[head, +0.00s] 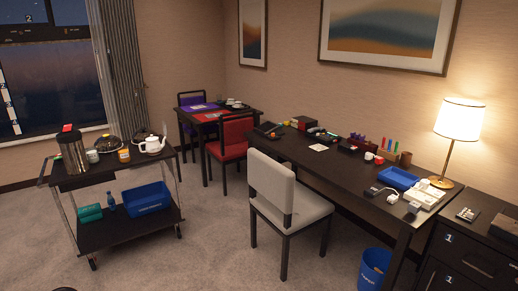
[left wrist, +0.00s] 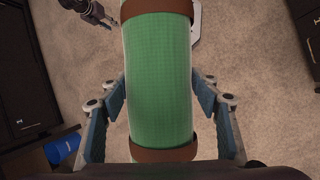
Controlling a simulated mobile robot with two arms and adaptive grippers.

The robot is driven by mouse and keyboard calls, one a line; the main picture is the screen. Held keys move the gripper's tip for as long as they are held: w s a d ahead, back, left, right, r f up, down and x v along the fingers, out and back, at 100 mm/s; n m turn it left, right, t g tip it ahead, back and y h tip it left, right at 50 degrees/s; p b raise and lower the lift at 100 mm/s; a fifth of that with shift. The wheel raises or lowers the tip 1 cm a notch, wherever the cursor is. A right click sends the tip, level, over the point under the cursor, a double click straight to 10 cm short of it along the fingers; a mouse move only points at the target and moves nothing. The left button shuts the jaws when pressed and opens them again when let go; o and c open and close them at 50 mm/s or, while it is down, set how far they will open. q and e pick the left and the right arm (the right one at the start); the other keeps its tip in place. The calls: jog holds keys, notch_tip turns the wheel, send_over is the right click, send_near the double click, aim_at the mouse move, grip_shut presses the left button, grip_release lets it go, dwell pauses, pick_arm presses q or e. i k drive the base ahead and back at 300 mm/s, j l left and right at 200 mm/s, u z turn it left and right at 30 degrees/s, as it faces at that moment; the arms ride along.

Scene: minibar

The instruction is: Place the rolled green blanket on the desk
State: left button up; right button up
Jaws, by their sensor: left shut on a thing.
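The rolled green blanket (left wrist: 158,75) fills the middle of the left wrist view, with a brown band near each end. My left gripper (left wrist: 160,105) is shut on it, with one blue-padded finger on each side, and holds it above the carpet. Neither the blanket nor my left gripper shows in the head view. The long dark desk (head: 305,158) runs along the right wall in the head view. What seems to be my right gripper (left wrist: 95,12) shows small at the top left of the left wrist view; its jaws are unclear.
The desk carries a lamp (head: 461,125), a blue tray (head: 398,178) and several small items; its front middle is partly bare. A pale chair (head: 285,190) stands at its front. A blue bin (head: 373,270) is below. A cart (head: 115,175) stands left; carpet between is clear.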

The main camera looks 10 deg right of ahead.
aim_at(346, 163)
jog(key=i+l+z, duration=0.3)
jog(key=i, duration=0.25)
jog(key=i+l+z, duration=0.35)
jog(key=i, duration=0.2)
jog(key=i+j+z, duration=0.1)
jog(key=i+z, duration=0.2)
jog(key=i, duration=0.25)
jog(key=i+j+z, duration=0.1)
jog(key=i+z, duration=0.15)
jog(key=i, duration=0.3)
jog(key=i+j+z, duration=0.25)
jog(key=i, duration=0.35)
jog(key=i+j+z, duration=0.25)
jog(key=i, duration=0.3)
jog(key=i+j+z, duration=0.25)
jog(key=i, duration=0.25)
jog(key=j, duration=0.1)
